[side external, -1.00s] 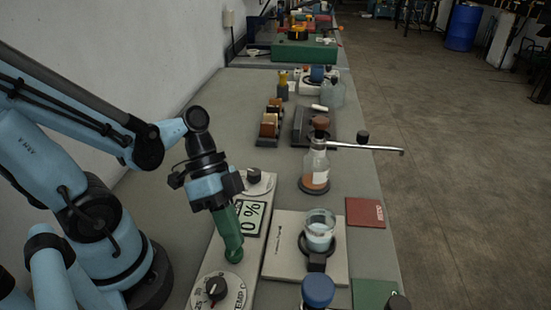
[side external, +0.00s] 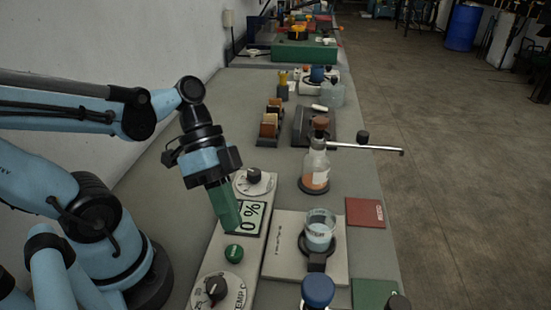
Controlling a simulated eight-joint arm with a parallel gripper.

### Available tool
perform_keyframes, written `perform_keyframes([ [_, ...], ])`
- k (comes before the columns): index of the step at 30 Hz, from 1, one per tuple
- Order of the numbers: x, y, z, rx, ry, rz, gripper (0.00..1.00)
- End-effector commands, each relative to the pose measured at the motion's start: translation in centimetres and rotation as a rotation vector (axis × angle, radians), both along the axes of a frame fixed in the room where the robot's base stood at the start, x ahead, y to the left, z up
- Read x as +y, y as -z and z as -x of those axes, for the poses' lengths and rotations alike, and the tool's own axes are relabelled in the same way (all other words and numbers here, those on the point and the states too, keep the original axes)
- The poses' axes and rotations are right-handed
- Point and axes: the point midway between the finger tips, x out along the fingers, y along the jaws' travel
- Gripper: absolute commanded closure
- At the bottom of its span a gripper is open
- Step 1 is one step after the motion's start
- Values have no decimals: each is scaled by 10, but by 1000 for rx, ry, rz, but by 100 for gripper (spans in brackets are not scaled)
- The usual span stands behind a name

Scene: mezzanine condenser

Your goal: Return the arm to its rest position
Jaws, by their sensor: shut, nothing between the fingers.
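My gripper (side external: 229,218) has green fingers that point down and are shut with nothing between them. It hangs above the control panel (side external: 226,262), in front of the display (side external: 249,218) reading "0 %", and hides part of it. A green button (side external: 234,253) on the panel lies just below the fingertips, and a gap shows between them. My arm reaches in from the left, bent at the elbow.
A black dial (side external: 216,288) and another knob (side external: 254,175) are on the panel. To the right, a beaker (side external: 320,230) stands on a white plate (side external: 280,263). A flask with orange liquid (side external: 315,170) stands behind it. A blue-capped item (side external: 318,291) is in front.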

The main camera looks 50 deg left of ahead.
Motion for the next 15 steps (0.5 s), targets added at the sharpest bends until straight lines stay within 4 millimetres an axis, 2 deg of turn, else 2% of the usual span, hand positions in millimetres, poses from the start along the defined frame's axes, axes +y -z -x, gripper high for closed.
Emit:
perform_keyframes([
  [11, 1, 1, -2, 2, -18, -16, 100],
  [15, 12, 10, -16, 4, -174, -126, 100],
])
